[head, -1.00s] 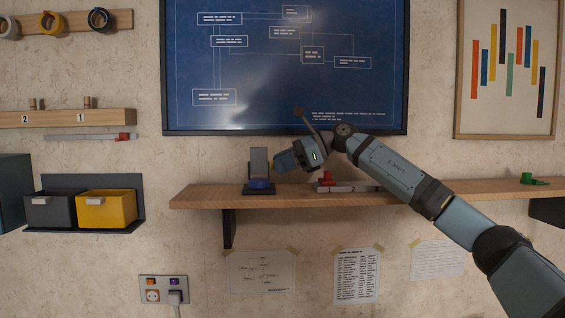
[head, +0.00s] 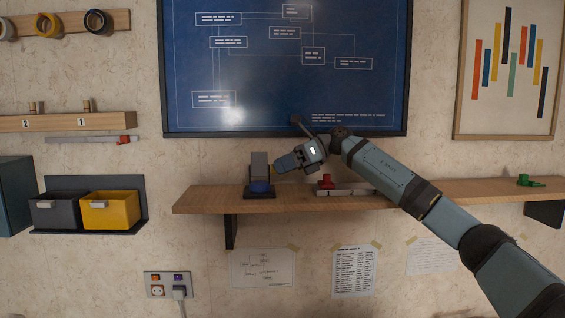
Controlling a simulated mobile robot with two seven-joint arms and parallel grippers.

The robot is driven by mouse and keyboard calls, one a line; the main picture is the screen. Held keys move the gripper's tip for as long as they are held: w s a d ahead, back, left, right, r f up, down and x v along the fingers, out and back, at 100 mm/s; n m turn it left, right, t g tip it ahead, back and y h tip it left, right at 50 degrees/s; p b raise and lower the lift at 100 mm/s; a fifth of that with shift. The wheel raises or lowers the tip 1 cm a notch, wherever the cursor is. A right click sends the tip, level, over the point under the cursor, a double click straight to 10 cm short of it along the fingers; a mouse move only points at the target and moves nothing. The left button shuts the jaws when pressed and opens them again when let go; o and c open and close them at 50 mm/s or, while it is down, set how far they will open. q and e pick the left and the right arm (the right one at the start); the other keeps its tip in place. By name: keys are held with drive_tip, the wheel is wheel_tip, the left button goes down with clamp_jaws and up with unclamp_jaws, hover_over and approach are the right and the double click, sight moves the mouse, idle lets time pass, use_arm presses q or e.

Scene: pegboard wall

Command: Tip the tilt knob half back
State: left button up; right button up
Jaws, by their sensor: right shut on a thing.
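The tilt knob (head: 259,166) is a grey upright piece on a dark base with a blue part (head: 261,187) at its front, near the left end of the wooden shelf. My right gripper (head: 277,166) reaches it from the right, its fingers pointing left at the grey piece's right side. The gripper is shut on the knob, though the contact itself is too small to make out. My left gripper is not in view.
On the wooden shelf (head: 440,192), a red-knobbed grey rail (head: 345,191) lies below my right wrist, and a green piece (head: 526,180) sits far right. A framed blue board (head: 285,85) hangs behind. Grey (head: 55,210) and yellow (head: 108,211) bins are left.

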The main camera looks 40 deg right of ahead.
idle(0.3)
drive_tip(key=o, duration=0.9)
drive_tip(key=shift+o, duration=0.2)
drive_tip(key=shift+s+d+r, duration=0.1)
drive_tip(key=shift+d, duration=0.2)
drive_tip(key=b+v, duration=0.1)
drive_tip(key=v, duration=1)
drive_tip(key=shift+s+d+r+b, duration=0.1)
drive_tip(key=shift+d+b, duration=0.15)
drive_tip(key=shift+b, duration=0.05)
drive_tip(key=shift+v, duration=0.8)
